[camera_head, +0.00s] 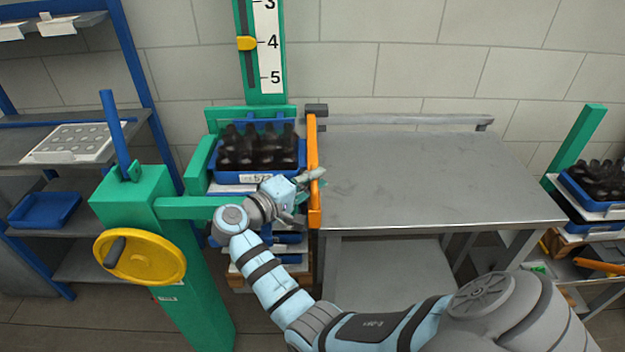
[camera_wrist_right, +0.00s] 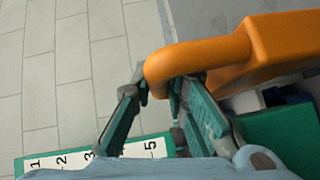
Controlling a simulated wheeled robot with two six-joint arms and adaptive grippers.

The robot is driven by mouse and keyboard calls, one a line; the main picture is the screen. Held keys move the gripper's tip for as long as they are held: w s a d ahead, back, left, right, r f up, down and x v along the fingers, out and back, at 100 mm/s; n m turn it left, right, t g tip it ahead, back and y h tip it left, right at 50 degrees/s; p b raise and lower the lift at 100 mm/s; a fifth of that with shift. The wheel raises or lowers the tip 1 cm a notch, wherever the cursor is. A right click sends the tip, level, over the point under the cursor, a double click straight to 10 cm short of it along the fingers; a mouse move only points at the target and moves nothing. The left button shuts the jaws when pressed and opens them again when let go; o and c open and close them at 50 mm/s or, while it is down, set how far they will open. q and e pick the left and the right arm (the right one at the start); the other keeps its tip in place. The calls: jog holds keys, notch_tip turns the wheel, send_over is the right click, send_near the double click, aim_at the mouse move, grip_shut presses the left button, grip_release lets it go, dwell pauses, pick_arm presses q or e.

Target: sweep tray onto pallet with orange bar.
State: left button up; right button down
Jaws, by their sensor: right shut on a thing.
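A blue tray (camera_head: 238,178) full of dark bottles (camera_head: 258,148) sits in the green frame, left of the grey table. The orange bar (camera_head: 313,140) stands along the tray's right side, between tray and table. My right gripper (camera_head: 312,181) is at the bar's near part. In the right wrist view, its fingers (camera_wrist_right: 160,78) are shut around the rounded end of the orange bar (camera_wrist_right: 245,58). Stacked trays and brown wood (camera_head: 236,281) show low under the tray, partly hidden by my right arm; I cannot tell whether this is the pallet. My left gripper is not in view.
The grey table (camera_head: 425,180) is bare. A yellow handwheel (camera_head: 140,257) and a green post with a numbered scale (camera_head: 268,45) belong to the frame. A blue shelf (camera_head: 130,50) stands left. More bottles in a blue tray (camera_head: 590,203) stand far right.

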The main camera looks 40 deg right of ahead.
dwell(0.3)
jog(key=c, duration=1.6)
grip_release()
jog(key=shift+w+a, duration=0.25)
jog(key=shift+o, duration=0.2)
